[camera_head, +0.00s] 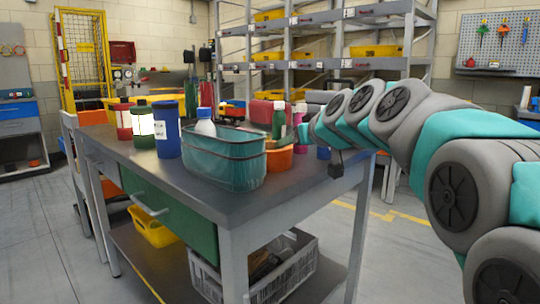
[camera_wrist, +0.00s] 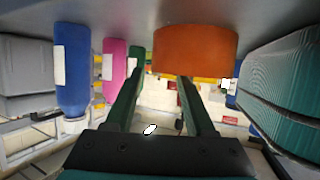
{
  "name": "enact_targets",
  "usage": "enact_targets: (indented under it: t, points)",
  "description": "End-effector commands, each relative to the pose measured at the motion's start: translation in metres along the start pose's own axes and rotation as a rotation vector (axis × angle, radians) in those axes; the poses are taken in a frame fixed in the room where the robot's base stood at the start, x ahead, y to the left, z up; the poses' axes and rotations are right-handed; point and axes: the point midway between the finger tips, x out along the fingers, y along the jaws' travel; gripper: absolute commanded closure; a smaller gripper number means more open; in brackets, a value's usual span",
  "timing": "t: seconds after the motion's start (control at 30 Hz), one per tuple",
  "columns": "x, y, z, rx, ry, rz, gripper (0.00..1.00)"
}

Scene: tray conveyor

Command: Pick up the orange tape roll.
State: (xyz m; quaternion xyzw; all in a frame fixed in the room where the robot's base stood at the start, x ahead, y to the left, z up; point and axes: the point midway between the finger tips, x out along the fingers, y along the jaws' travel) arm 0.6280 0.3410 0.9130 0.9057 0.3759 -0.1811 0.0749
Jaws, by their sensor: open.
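The orange tape roll (camera_head: 279,159) sits on the grey workbench, partly hidden behind the right end of the teal basket (camera_head: 222,160). In the wrist view, which looks upside down, the roll (camera_wrist: 197,52) is large, just beyond the fingertips and slightly right of centre. My gripper (camera_wrist: 160,72) is open, its two green fingers spread with nothing between them. The roll appears not to be held. In the head view my arm reaches in from the right; the fingertips cannot be made out clearly there.
In the wrist view, a blue bottle (camera_wrist: 72,65) and a pink bottle (camera_wrist: 115,62) stand left of the roll, and the teal basket (camera_wrist: 288,85) is close on the right. A green bottle (camera_head: 278,120) is behind the roll. The bench's front right corner is clear.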

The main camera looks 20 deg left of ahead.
Motion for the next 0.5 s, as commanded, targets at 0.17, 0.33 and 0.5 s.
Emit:
enact_targets:
  t: [0.17, 0.33, 0.5]
  points:
    - [0.016, 0.0004, -0.0015, -0.001, 0.002, 0.001, 0.45]
    - [0.0163, 0.0004, -0.0012, -0.001, 0.002, 0.001, 0.45]
    - [0.0165, 0.0005, -0.0009, 0.0, 0.002, 0.001, 0.61]
